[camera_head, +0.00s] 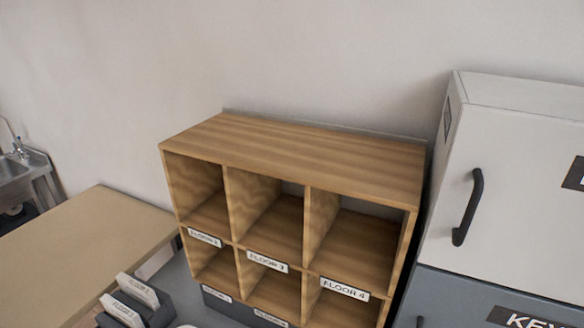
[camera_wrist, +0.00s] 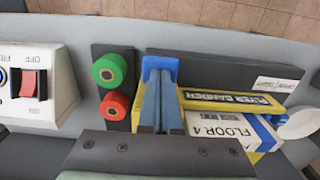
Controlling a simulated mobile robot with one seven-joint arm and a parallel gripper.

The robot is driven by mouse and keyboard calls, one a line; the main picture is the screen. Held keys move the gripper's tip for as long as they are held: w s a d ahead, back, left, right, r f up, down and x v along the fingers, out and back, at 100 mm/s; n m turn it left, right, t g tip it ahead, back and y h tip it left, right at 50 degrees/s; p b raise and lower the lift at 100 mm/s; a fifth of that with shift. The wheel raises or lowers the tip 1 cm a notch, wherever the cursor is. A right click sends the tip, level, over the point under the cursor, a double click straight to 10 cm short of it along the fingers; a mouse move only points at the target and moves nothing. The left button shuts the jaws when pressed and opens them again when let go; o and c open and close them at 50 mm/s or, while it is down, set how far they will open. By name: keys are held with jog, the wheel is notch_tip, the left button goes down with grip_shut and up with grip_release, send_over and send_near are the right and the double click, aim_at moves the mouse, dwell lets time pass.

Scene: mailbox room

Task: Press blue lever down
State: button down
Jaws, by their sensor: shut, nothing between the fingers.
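The blue lever (camera_wrist: 160,62) shows in the wrist view at upper centre, at the left end of a yellow and dark machine (camera_wrist: 228,98) with partly readable lettering. My gripper (camera_wrist: 161,76) reaches up from the bottom of the wrist view, its two long grey-blue fingers side by side and shut with nothing between them. The fingertips overlap the lever in the picture; I cannot tell whether they touch it. The fingers hide the lower part of the lever. Neither lever nor gripper shows in the head view.
Left of the lever are a green button (camera_wrist: 109,70), a red button (camera_wrist: 115,105) and a white box with a red switch (camera_wrist: 31,84). A FLOOR 4 packet (camera_wrist: 222,126) lies right. The head view shows a wooden pigeonhole shelf (camera_head: 290,158) and cabinets (camera_head: 515,180).

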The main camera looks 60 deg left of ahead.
notch_tip(320, 180, up, 10)
jog(key=p, duration=1)
jog(key=shift+p, duration=0.3)
dwell(0.3)
